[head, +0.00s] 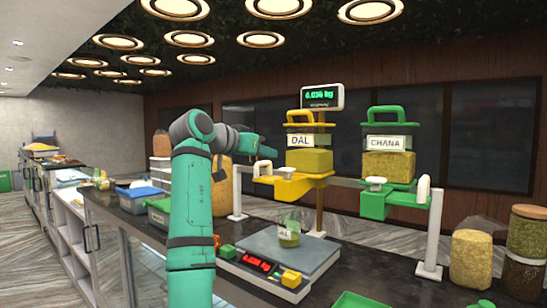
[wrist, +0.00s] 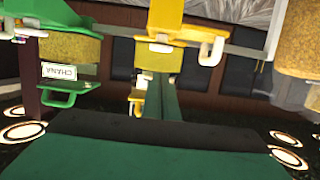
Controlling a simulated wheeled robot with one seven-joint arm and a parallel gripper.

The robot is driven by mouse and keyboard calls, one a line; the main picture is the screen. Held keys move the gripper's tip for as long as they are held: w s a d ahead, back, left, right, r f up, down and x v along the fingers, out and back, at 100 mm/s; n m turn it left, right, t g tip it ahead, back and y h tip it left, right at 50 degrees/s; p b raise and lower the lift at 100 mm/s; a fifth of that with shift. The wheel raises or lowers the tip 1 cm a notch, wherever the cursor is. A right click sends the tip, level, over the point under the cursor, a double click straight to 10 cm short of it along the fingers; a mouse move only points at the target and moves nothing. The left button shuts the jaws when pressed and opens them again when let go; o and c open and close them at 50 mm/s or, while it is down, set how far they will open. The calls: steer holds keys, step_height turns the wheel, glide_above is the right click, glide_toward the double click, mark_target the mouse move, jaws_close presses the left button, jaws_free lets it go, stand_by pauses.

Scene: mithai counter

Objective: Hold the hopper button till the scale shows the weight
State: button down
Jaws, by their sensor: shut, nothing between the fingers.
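The yellow hopper (head: 310,160), labelled DAL, stands on a rail behind the counter. On its base are a pale button (head: 285,170) and a white hook-like piece (head: 262,167); the wrist view shows the button (wrist: 160,47) and the hook (wrist: 212,50). My gripper (head: 270,152) is shut and empty, close above these parts; contact cannot be told. The scale (head: 290,252) sits below with a red lit display (head: 258,262), its digits too small to read surely. A clear bag (head: 289,238) with some dal stands on it. A sign (head: 321,96) above shows green kg digits.
A green CHANA hopper (head: 388,166) with its own button (head: 376,182) stands to the right. Filled jars (head: 526,245) and a sack (head: 471,258) are at far right. A blue-and-grey tray (head: 140,191) lies left of my arm. White posts (head: 434,235) hold the rail.

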steer(key=shift+v, duration=2.55)
